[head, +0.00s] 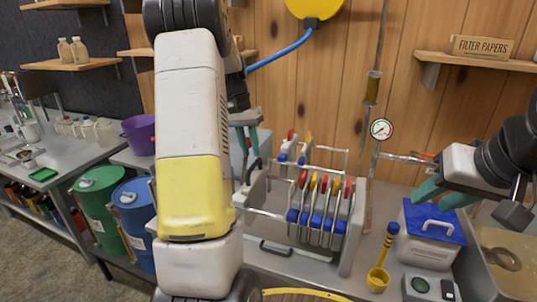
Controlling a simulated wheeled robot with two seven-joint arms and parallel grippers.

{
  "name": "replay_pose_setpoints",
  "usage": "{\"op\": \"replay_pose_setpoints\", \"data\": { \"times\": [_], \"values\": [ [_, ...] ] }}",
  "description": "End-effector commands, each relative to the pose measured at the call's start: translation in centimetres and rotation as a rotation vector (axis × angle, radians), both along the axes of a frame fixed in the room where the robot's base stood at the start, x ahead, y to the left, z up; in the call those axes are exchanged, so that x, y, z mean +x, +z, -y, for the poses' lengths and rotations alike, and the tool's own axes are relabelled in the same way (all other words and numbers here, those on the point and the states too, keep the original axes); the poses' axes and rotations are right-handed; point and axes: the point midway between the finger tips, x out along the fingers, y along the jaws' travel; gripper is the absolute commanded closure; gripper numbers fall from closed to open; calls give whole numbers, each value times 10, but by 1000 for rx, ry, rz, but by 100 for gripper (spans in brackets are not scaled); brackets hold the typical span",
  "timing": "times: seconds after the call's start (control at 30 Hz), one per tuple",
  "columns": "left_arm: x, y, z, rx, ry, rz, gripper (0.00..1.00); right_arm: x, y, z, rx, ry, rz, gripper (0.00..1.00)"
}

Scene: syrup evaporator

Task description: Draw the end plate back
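A filter press (352,238) with grey end plates and long side rails stands on the bench at the centre. Several upright plates with red and yellow tips and blue blocks hang between its rails (318,205). A grey plate (258,188) stands at its left end, partly hidden by my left arm. My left gripper (247,145), with teal fingers, is above this left plate; its arm hides part of it, and I cannot tell whether it touches anything. My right gripper (441,194) has its teal fingers spread, near a white box with a blue lid (428,228).
A metal basin (510,250) is at the right edge. A pressure gauge (381,129) and pipe rise behind the press. Green (101,210) and blue drums (135,215) stand left.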

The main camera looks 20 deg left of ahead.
Motion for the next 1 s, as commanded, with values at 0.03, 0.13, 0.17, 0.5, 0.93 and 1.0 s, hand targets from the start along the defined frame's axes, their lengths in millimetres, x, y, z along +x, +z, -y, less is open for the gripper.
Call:
{"op": "replay_pose_setpoints", "data": {
  "times": [0.03,0.13,0.17,0.5,0.93,1.0],
  "values": [
    [1,10,-2,2,1,4,77,0,0,0,0,0,0,64],
    [1,24,-5,2,1,3,77,0,0,0,0,0,0,64],
    [1,27,-6,2,0,2,77,0,0,0,0,0,0,64],
    [0,39,-8,1,1,0,77,0,0,0,0,0,0,64],
    [-15,60,9,4,5,45,77,0,0,0,0,0,0,64],
    [-31,76,25,7,9,85,77,0,0,0,0,0,0,64]
  ]
}}
